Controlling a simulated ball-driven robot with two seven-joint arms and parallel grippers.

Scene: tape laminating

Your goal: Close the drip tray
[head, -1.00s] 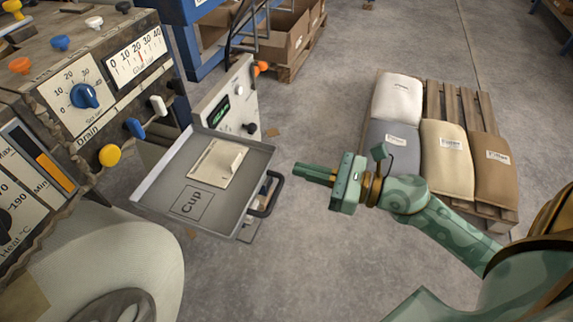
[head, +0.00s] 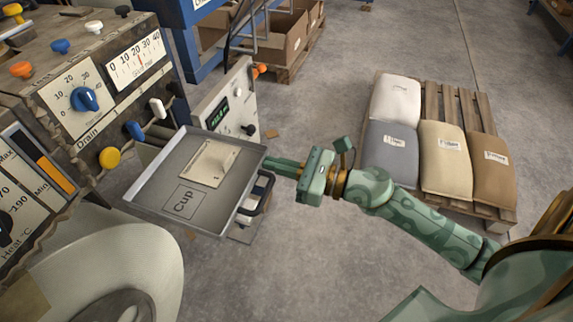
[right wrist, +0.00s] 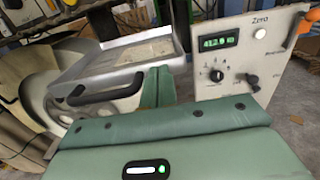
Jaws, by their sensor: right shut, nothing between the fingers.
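The drip tray (head: 222,199) is a shallow grey pan with a "Cup" outline and a pale label plate inside. It sticks out from the machine (head: 75,95) and stands open. Its dark handle (head: 262,195) is on the right front side, and the handle also shows in the right wrist view (right wrist: 88,95). My right gripper (head: 272,164) is shut and empty, with its fingertips at the tray's right edge, close above the handle. Whether the fingertips touch the tray I cannot tell. In the right wrist view the fingers (right wrist: 158,88) are beside the tray's front wall. My left gripper is not in view.
A panel with a green display and knobs (head: 228,105) stands just behind the tray. A pallet with several sacks (head: 447,155) lies at the right. A rounded pale body (head: 120,265) is at the lower left.

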